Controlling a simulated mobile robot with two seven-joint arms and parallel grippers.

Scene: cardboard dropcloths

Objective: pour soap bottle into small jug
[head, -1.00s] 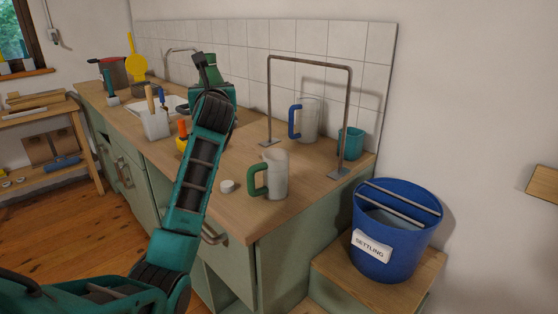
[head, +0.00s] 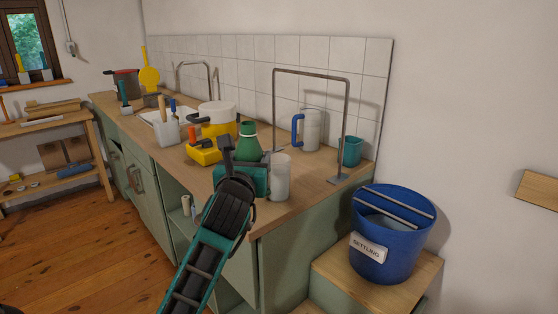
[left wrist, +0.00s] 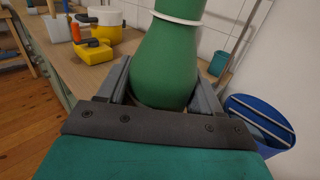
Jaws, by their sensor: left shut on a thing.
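My left gripper (head: 248,172) is shut on a green bottle (head: 248,142) with a white band at its neck, apparently the soap bottle. The bottle looks roughly upright, and its round body (left wrist: 168,62) fills the space between the fingers (left wrist: 160,90) in the left wrist view. A pale jug (head: 281,180) stands on the counter just right of the gripper; its green handle is now hidden behind the gripper. A larger-looking pale jug (head: 312,130) with a blue handle stands farther back. I cannot tell the gap between bottle and near jug. My right gripper is out of view.
A metal rail frame (head: 346,112) stands on the wooden counter, with a teal cup (head: 351,151) beside it. A yellow tool (head: 204,153) and a yellow-and-white container (head: 219,117) sit left of the bottle. A blue bucket (head: 385,250) stands beyond the counter's right end.

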